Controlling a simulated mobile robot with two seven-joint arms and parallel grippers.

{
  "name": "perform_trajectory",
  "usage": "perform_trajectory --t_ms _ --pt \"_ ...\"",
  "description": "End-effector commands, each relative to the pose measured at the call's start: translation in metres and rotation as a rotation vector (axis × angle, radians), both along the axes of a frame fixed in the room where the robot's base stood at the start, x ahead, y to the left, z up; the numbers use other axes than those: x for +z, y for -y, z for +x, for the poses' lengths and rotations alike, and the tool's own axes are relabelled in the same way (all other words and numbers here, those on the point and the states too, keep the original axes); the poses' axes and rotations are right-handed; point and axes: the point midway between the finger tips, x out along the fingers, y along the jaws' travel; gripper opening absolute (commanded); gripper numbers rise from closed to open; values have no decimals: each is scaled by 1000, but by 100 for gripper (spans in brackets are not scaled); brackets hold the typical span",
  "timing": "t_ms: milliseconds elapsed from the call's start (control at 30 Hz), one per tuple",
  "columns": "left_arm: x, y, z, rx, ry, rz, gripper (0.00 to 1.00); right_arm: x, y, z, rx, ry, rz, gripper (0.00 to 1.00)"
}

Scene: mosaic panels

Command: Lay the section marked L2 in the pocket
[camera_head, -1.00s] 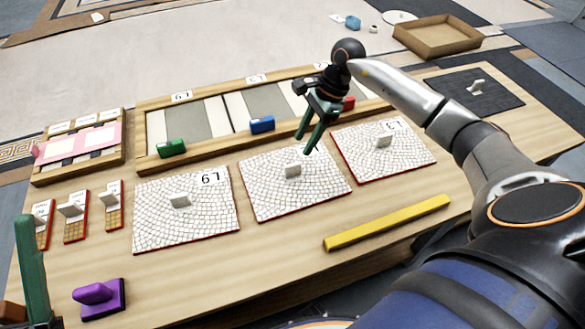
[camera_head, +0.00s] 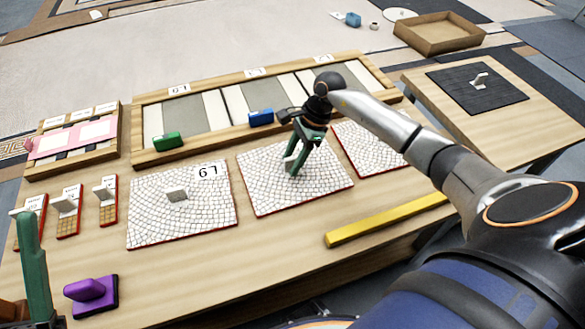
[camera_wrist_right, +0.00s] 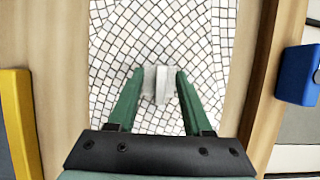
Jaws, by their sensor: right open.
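Three white mosaic sections with upright knobs lie in a row on the table. The left section (camera_head: 150,222) carries a tag that appears upside down. The middle section (camera_head: 262,196) shows no readable tag, and I cannot tell which one is L2. The right section (camera_head: 362,152) is partly behind my arm. My right gripper (camera_head: 292,167) is open over the middle section, its green fingers on either side of the knob (camera_wrist_right: 162,86). The long wooden frame (camera_head: 140,133) behind has grey pockets under small tags. One finger of my left gripper (camera_head: 36,268) shows at lower left.
A green block (camera_head: 168,141) and a blue block (camera_head: 261,118) sit on the frame's front edge. A yellow bar (camera_head: 385,220) lies in front at right. A purple handled block (camera_head: 91,293) stands at front left. A dark panel (camera_head: 460,97) with a knob lies at far right.

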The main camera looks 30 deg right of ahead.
Motion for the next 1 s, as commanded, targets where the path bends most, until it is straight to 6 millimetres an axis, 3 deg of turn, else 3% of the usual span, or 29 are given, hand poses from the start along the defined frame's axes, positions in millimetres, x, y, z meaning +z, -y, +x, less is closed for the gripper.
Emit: perform_trajectory --t_ms 33,467,1000 --pt "0 0 0 -1 0 1 50 0 0 0 0 0 0 47" --pt "0 0 0 -1 0 2 50 1 0 0 0 0 0 0" --pt "0 0 0 2 1 4 50 1 0 0 0 0 0 0"
